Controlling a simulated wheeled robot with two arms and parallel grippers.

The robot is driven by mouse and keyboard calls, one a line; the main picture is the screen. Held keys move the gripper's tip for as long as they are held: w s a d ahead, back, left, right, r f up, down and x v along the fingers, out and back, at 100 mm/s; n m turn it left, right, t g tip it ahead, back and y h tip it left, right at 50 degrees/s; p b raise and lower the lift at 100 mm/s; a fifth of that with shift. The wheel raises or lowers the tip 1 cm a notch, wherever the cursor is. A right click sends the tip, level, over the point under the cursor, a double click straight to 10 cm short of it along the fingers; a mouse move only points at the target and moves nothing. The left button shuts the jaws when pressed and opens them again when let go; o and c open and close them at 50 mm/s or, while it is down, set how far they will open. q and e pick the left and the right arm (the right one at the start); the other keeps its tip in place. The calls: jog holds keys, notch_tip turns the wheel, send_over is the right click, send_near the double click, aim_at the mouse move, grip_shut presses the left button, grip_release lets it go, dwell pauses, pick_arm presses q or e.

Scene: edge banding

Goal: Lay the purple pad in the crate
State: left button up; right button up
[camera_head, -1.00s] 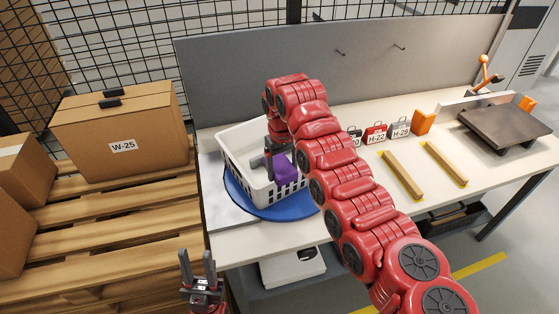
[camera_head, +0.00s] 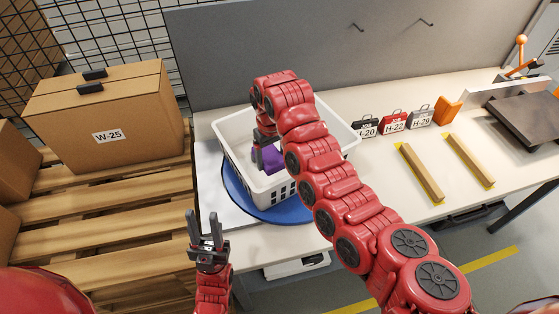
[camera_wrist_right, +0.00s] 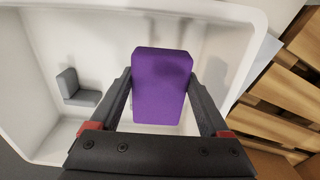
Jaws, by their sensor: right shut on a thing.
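The purple pad (camera_head: 268,159) is inside the white crate (camera_head: 235,153), partly hidden by my right gripper in the head view. My right gripper (camera_head: 262,150) is shut on the pad; in the right wrist view the purple pad (camera_wrist_right: 163,86) sits between its two fingers, over the crate's inside. I cannot tell whether the pad touches the crate floor. The crate stands on a round blue mat (camera_head: 235,191). My left gripper (camera_head: 204,228) is open and empty, in front of the table's left end.
Small labelled cases (camera_head: 393,121), an orange block (camera_head: 447,110) and two wooden bars (camera_head: 421,172) are on the table to the right. A cardboard box (camera_head: 105,115) stands on pallets at left.

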jog(key=f, duration=0.1)
jog(key=f+p, duration=0.1)
jog(key=f, duration=0.1)
jog(key=f+p, duration=0.1)
jog(key=f, duration=0.1)
jog(key=shift+s+d+f, duration=0.1)
jog(key=shift+s, duration=0.2)
notch_tip(320, 180, down, 3)
jog(key=shift+w+p, duration=0.15)
jog(key=shift+p, duration=0.45)
jog(key=shift+f, duration=0.3)
